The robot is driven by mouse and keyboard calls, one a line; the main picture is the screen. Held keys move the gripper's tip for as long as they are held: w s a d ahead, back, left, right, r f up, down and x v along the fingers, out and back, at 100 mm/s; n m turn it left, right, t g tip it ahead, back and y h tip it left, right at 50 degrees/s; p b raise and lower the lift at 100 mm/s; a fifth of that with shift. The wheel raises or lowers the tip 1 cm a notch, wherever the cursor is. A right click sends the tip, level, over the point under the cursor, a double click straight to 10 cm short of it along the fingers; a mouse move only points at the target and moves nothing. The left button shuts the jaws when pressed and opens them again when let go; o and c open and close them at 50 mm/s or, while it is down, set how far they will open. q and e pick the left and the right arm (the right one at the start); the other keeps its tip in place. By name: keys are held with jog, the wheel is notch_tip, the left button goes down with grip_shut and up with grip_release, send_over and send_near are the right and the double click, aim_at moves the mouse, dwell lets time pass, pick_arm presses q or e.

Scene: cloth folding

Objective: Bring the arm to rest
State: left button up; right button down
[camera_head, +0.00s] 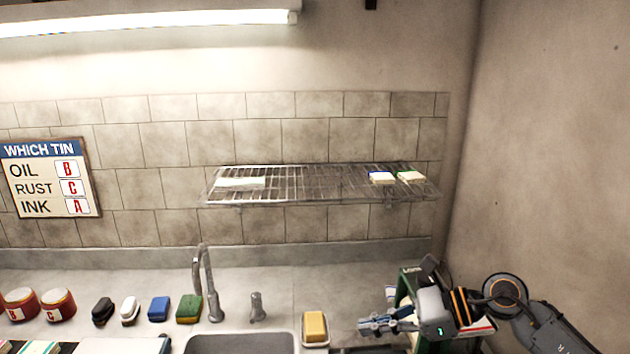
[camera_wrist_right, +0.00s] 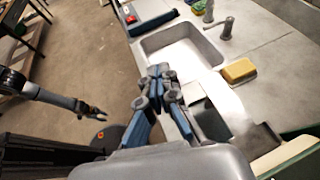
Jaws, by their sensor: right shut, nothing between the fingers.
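My right gripper (camera_head: 364,325) is at the lower right in the head view, over the counter to the right of the yellow sponge (camera_head: 315,327). Its blue-padded fingers are shut and empty; the closed tips (camera_wrist_right: 160,72) also show in the right wrist view, pointing toward the sink. No cloth is in it. My left arm is outside the head view. In the right wrist view my left gripper (camera_wrist_right: 92,112) shows small at the left, above the floor and clear of the counter. It is too small to tell its opening.
The sink (camera_head: 240,344) and tap (camera_head: 208,285) are left of the sponge. Several sponges and brushes, then red tins (camera_head: 57,305), line the counter leftward. A wire shelf (camera_head: 300,185) holds folded cloths (camera_head: 240,183). A green-edged bin or rack (camera_head: 405,285) stands close behind my right gripper.

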jog(key=a+r+m+t+y, duration=0.5)
jog(key=r+m+t, duration=0.25)
jog(key=m, duration=0.35)
jog(key=d+f+m+t+h, duration=0.3)
jog(key=d+m+t+h, duration=0.3)
jog(key=m, duration=0.6)
jog(key=d+f+m+t+h, duration=0.45)
jog(key=m+h, duration=0.35)
jog(key=m, duration=0.4)
jog(key=s+d+f+m+g+h, duration=0.45)
jog(key=f+m, duration=0.35)
jog(key=f, duration=0.2)
jog(key=s+f+m+g, duration=0.4)
jog(key=s+f+g, duration=0.25)
jog(key=s, duration=0.55)
jog(key=s+f+m+g, duration=0.4)
jog(key=s+f+g, duration=0.3)
jog(key=s, duration=0.5)
notch_tip(320, 180, down, 27)
jog(key=s, duration=0.1)
jog(key=s+d+f+n+g, duration=0.1)
jog(key=s+d+f, duration=0.2)
jog(key=s+f, duration=1.3)
jog(key=shift+s+f+y+b, duration=0.35)
jog(key=shift+s, duration=0.15)
